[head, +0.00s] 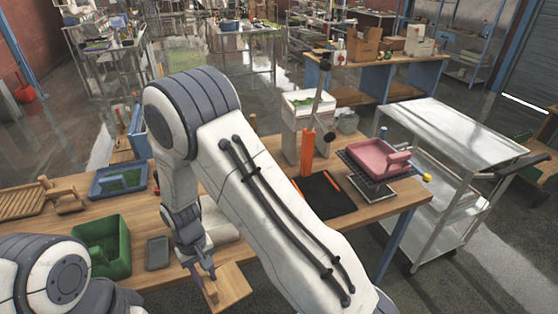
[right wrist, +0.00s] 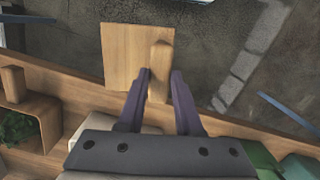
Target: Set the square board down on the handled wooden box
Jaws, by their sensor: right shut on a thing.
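The square wooden board (head: 235,289) has a raised wooden grip bar on it. My right gripper (head: 208,281) is shut on that bar. In the right wrist view, the fingers (right wrist: 160,88) sit on both sides of the bar, and the board (right wrist: 125,55) appears against the floor past the table edge. A wooden box (right wrist: 45,112) with a block-like handle and green contents is at the left of the right wrist view, partly cut off and apart from the board. In the head view I cannot make it out; my right arm covers much of the table. My left gripper is out of view.
A green bin (head: 101,262), grey tray (head: 158,252), blue tray (head: 119,192) and slatted wooden piece (head: 22,202) stand to the left on the table. A pink tray (head: 378,157) sits on a stand at right, near a black mat (head: 325,194).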

